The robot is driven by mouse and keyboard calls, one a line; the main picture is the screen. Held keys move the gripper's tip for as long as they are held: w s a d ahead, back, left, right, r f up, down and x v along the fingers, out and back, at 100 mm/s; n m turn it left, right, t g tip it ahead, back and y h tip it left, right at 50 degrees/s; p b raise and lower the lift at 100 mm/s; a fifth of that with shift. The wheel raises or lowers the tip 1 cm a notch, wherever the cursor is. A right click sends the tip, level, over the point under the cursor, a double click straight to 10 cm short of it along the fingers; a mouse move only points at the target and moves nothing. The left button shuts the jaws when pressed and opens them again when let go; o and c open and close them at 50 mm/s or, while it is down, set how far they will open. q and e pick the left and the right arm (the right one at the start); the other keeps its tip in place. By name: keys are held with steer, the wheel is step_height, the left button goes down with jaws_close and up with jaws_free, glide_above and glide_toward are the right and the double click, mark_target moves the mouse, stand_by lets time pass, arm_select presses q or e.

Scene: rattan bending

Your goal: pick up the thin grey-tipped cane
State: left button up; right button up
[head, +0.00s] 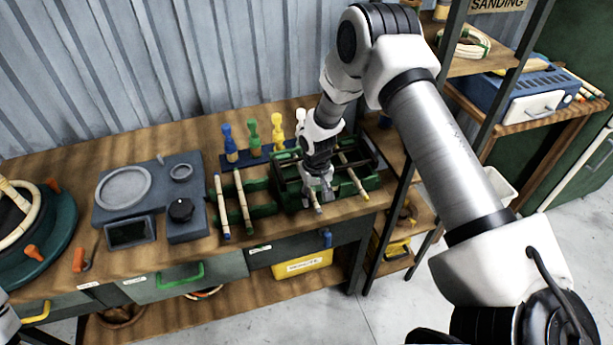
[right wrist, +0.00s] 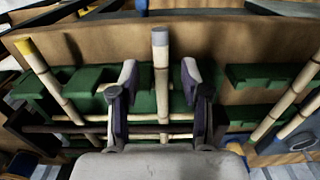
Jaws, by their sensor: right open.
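The grey-tipped cane (right wrist: 161,65) is a pale rod with dark joint rings. In the right wrist view it runs lengthwise between the two fingers of my right gripper (right wrist: 159,76). The gripper is open, with a gap on either side of the cane. In the head view my right gripper (head: 318,190) points down over the green rack (head: 285,185), and the cane's grey end (head: 318,208) shows just below the fingers. The rest of the cane is hidden there by the gripper. My left gripper is out of view.
A yellow-tipped cane (head: 354,177) lies to the right in the rack. A blue-tipped cane (head: 221,205) and another cane (head: 243,203) lie to the left. A grey scale-like device (head: 150,200) is at left, and a shelf post (head: 400,215) at right.

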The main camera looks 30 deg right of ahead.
steer(key=shift+w+f, duration=0.3)
steer(key=shift+f, duration=0.1)
steer(key=c, duration=0.7)
steer(key=shift+s+r, duration=0.1)
steer(key=shift+s, duration=0.05)
jaws_close()
